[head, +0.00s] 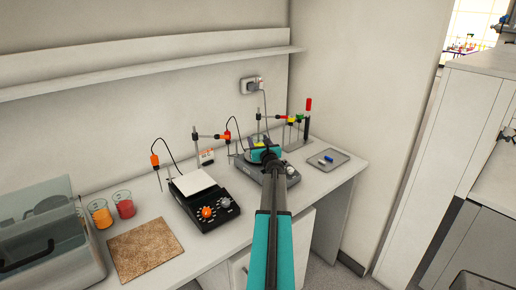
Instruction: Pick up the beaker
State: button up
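Two glass beakers stand on the white bench at the left. One beaker (100,214) holds orange liquid, and the other beaker (123,206) beside it holds red liquid. Both are upright. My arm reaches from the bottom middle of the head view toward the back of the bench, well to the right of both beakers. My wrist end is over the right-hand stirrer; the gripper's fingers are not made out there, so I cannot see whether they are open or shut.
A grey lidded box (45,245) stands left of the beakers. A brown mat (145,250) lies in front of them. A hotplate stirrer (205,200) with a probe stands to their right. A grey tray (327,161) is at the right. A shelf (150,68) runs above the bench.

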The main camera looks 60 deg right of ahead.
jog(key=c, duration=0.3)
jog(key=shift+r, duration=0.35)
jog(key=shift+r, duration=1.5)
jog(key=s+d+b+v, duration=0.1)
jog(key=v, duration=0.6)
jog(key=s+d+r+b+v, duration=0.1)
jog(key=b+v, duration=0.1)
jog(key=v, duration=0.6)
jog(key=shift+s+r, duration=0.2)
jog(key=shift+s, duration=0.05)
jog(key=shift+s, duration=0.1)
jog(key=shift+r, duration=0.1)
dwell(0.3)
